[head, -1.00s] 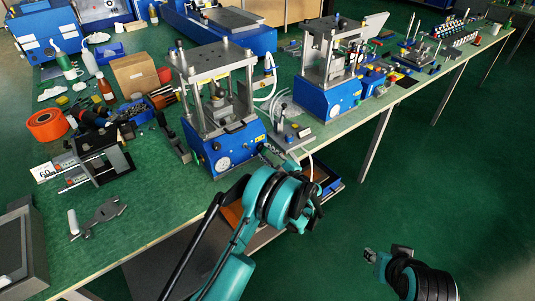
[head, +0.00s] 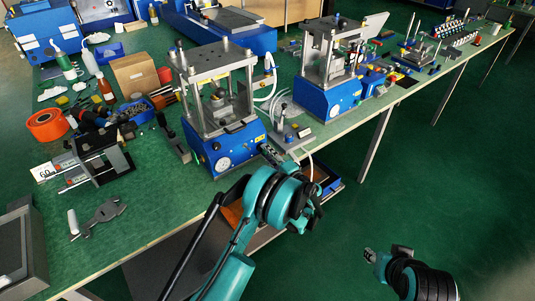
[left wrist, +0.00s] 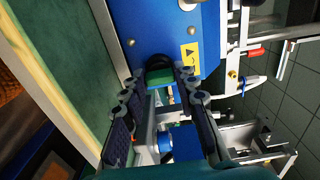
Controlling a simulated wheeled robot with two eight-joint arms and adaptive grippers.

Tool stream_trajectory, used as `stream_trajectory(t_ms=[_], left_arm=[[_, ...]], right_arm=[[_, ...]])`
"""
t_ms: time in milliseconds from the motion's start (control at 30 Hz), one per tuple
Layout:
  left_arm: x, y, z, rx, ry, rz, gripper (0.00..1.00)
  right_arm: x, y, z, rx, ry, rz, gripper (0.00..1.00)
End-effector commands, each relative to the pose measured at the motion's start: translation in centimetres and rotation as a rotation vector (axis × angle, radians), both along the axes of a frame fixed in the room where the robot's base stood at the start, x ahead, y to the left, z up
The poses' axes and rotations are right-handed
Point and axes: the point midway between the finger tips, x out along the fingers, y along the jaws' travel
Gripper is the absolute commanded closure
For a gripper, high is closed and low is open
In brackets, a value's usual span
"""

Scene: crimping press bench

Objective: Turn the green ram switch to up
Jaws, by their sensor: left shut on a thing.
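The green ram switch (left wrist: 160,79) shows in the left wrist view on the blue front of a press, beside a yellow arrow label. My left gripper (left wrist: 161,73) is shut on it, one finger on each side. In the head view my left gripper (head: 271,153) is at the lower right corner of the nearer blue press (head: 222,150), where the switch is too small and covered to make out. The switch's exact setting cannot be told. My right gripper (head: 385,255) is empty with its fingers apart, over the floor at the lower right.
A grey lever unit (head: 290,135) with hoses stands just right of the near press. A second blue press (head: 328,95) is farther right. A clamp fixture (head: 95,160) and a grey tool (head: 103,213) lie on the left of the green bench (head: 165,205). The floor in front is clear.

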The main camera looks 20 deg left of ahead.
Motion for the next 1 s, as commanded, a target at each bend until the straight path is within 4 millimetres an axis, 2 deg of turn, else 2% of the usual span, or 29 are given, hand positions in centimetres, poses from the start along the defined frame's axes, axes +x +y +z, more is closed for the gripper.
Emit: stream_trajectory(t_ms=[467,500,567,867,1000], left_arm=[[0.0,0.0,-0.1,-0.011,-0.011,0.001,1.00],[0.0,0.0,-0.1,-0.011,-0.011,0.001,0.63],[0.0,0.0,-0.1,-0.009,-0.010,0.000,0.50],[-0.1,-0.1,0.0,-0.009,-0.010,0.000,0.50],[-0.7,-1.1,0.0,-0.009,-0.010,-0.003,0.50]], right_arm=[[0.0,0.0,0.0,0.000,0.000,0.000,0.65],[0.0,0.0,0.0,0.000,0.000,0.000,0.65],[0.0,0.0,0.0,0.000,0.000,0.000,0.65],[0.0,0.0,0.0,0.000,0.000,0.000,0.65],[0.0,0.0,0.0,0.000,0.000,0.000,0.65]])
